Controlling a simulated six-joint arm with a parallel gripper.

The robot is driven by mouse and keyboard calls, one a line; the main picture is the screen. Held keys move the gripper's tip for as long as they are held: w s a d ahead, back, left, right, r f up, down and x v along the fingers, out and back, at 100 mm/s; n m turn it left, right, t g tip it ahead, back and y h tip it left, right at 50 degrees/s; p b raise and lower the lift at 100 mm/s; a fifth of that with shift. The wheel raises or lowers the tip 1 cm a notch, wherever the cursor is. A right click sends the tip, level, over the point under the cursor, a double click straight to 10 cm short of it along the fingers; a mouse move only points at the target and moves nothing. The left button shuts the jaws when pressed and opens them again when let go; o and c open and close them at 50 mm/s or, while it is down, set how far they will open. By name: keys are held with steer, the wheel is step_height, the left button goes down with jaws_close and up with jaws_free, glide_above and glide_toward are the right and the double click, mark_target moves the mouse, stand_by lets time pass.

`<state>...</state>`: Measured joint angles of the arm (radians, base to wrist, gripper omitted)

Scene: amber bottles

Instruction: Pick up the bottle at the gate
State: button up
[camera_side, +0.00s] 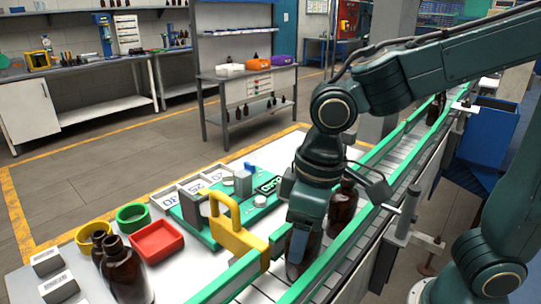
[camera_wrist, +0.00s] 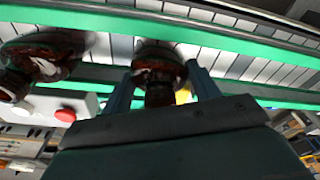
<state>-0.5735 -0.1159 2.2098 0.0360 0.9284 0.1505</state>
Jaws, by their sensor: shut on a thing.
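A brown amber bottle (camera_side: 313,246) stands on the conveyor beside the yellow gate (camera_side: 238,236), mostly hidden by my gripper (camera_side: 299,250) in the side view. My gripper is shut on this bottle from above. In the wrist view the same bottle (camera_wrist: 158,72) is between the two fingers of my gripper (camera_wrist: 163,82). A second amber bottle (camera_side: 343,206) stands on the belt just behind the held one. A bottle also shows left of the fingers in the wrist view (camera_wrist: 42,58). I cannot tell whether the held bottle is off the belt.
Green rails (camera_side: 335,258) run along both sides of the conveyor. On the white table stand a red tray (camera_side: 156,240), a yellow ring (camera_side: 92,236), a green ring (camera_side: 133,217), a green-based scale (camera_side: 200,226) and amber bottles (camera_side: 124,272). Another bottle (camera_side: 432,112) is farther up the belt.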

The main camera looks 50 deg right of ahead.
steer(key=shift+r, duration=5)
steer(key=shift+w, duration=0.15)
